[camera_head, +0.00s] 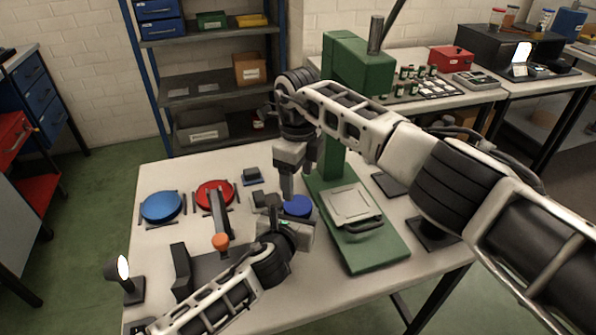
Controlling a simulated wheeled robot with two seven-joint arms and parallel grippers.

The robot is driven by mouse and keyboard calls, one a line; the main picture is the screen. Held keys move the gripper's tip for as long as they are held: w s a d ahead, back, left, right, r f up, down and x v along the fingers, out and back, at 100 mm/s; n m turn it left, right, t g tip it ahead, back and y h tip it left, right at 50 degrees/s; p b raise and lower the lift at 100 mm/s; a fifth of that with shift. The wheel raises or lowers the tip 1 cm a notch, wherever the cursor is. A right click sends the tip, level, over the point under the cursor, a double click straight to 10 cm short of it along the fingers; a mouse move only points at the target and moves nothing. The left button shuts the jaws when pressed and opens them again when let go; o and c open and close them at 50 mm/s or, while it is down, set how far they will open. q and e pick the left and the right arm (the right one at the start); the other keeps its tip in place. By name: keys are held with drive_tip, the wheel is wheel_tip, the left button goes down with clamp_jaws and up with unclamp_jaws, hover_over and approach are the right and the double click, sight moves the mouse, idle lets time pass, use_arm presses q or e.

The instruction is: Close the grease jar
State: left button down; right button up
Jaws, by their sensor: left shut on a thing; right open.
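A round blue top (297,206), which looks like the grease jar's lid, shows at my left gripper (268,202), near the middle of the table. My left gripper is low and shut on what seems to be the jar. The jar's body is mostly hidden by the gripper, so I cannot tell whether the lid is seated. My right gripper (286,187) is open and points down, just above and behind the blue top. I see nothing between its fingers.
A green press (365,245) stands just right of the grippers. A blue disc (162,206), a red disc (214,194) and an orange-knobbed lever (221,241) lie to the left. A lamp (123,268) stands at the left edge. The table's (160,175) back left is clear.

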sight(298, 205)
wheel_tip(298, 205, down, 7)
idle(0.3)
drive_tip(key=c, duration=0.8)
drive_tip(key=shift+c, duration=0.2)
drive_tip(key=m, duration=0.3)
drive_tip(key=shift+s, duration=0.1)
drive_tip(key=o, duration=1.1)
drive_tip(key=shift+c, duration=0.2)
